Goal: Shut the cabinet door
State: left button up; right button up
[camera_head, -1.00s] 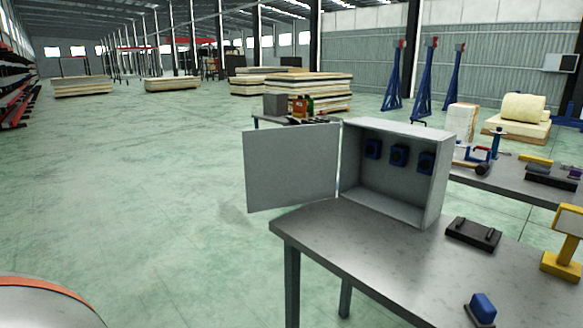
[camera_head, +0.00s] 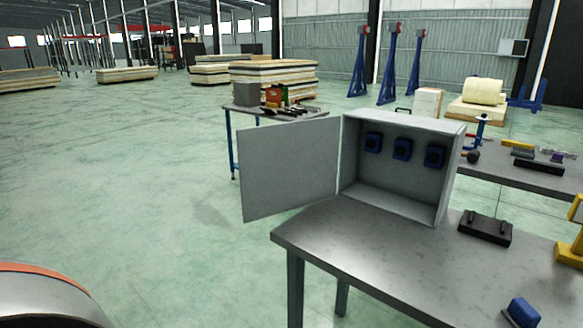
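A grey metal cabinet (camera_head: 437,192) stands upright on a grey metal table (camera_head: 365,245). Its door (camera_head: 290,168) hangs wide open, swung out to the left past the table's edge. Inside the cabinet, blue and black switches (camera_head: 403,149) are fixed in a row on the back wall. Neither gripper is in view. A rounded grey and orange part at the lower left appears to be my own body.
A black handled block (camera_head: 485,228), a blue block (camera_head: 522,313) and a yellow stand (camera_head: 572,250) occupy the table's right side. A second table with tools (camera_head: 237,107) stands behind the door. The floor (camera_head: 130,200) to the left is clear.

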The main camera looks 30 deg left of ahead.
aim_at(285, 166)
jog(key=j+z, duration=0.15)
jog(key=j, duration=0.45)
jog(key=j+z, duration=0.15)
jog(key=j, duration=0.4)
jog(key=j+z, duration=0.15)
jog(key=j, duration=0.45)
jog(key=k+j+z, duration=0.1)
jog(key=j, duration=0.5)
jog(key=k+j+z, duration=0.15)
jog(key=j, duration=0.4)
jog(key=j+z, duration=0.3)
jog(key=j, duration=0.7)
jog(key=i+j, duration=0.1)
jog(key=j, duration=0.3)
jog(key=i+j+z, duration=0.1)
jog(key=j, duration=0.3)
jog(key=i+j+z, duration=0.1)
jog(key=j, duration=0.3)
